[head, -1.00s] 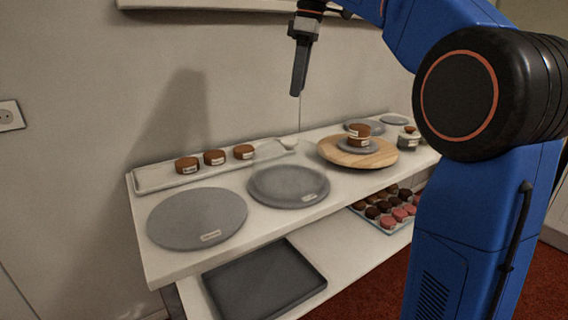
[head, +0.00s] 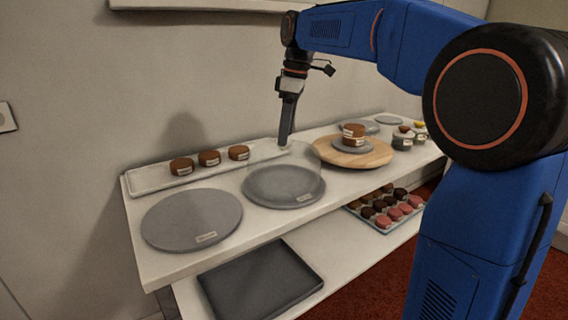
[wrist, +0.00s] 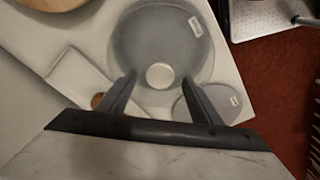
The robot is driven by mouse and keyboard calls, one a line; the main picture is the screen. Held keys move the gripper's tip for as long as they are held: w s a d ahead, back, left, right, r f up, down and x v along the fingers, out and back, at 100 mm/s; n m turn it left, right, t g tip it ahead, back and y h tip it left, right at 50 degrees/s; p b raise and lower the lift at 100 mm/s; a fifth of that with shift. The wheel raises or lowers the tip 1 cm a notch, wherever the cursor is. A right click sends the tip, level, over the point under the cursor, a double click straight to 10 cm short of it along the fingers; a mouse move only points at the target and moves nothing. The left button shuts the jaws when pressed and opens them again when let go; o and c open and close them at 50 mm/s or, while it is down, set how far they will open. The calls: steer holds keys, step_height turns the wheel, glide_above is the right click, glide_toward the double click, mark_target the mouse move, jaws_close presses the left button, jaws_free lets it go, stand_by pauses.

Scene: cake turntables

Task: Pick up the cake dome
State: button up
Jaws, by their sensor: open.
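The cake dome (head: 283,162) is clear and faint. It stands over the middle grey turntable (head: 284,196) on the upper shelf. In the wrist view its pale round knob (wrist: 159,76) shows from above, over a grey disc. My gripper (head: 284,142) is above the dome with its fingers pointing down. In the wrist view my gripper (wrist: 159,79) is open, with one finger on each side of the knob and a gap to each. Contact with the dome cannot be told. In the head view the fingers hide most of the knob.
A bare grey turntable (head: 191,219) stands to the left. A long white tray (head: 143,183) with small brown cakes lies behind. A wooden board (head: 373,157) bearing a plate and cake is at right. Below are a dark tray (head: 258,284) and a macaron tray (head: 386,222).

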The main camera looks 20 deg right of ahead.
steer(key=shift+a+f, duration=0.2)
steer(key=shift+f, duration=0.9)
jaws_close()
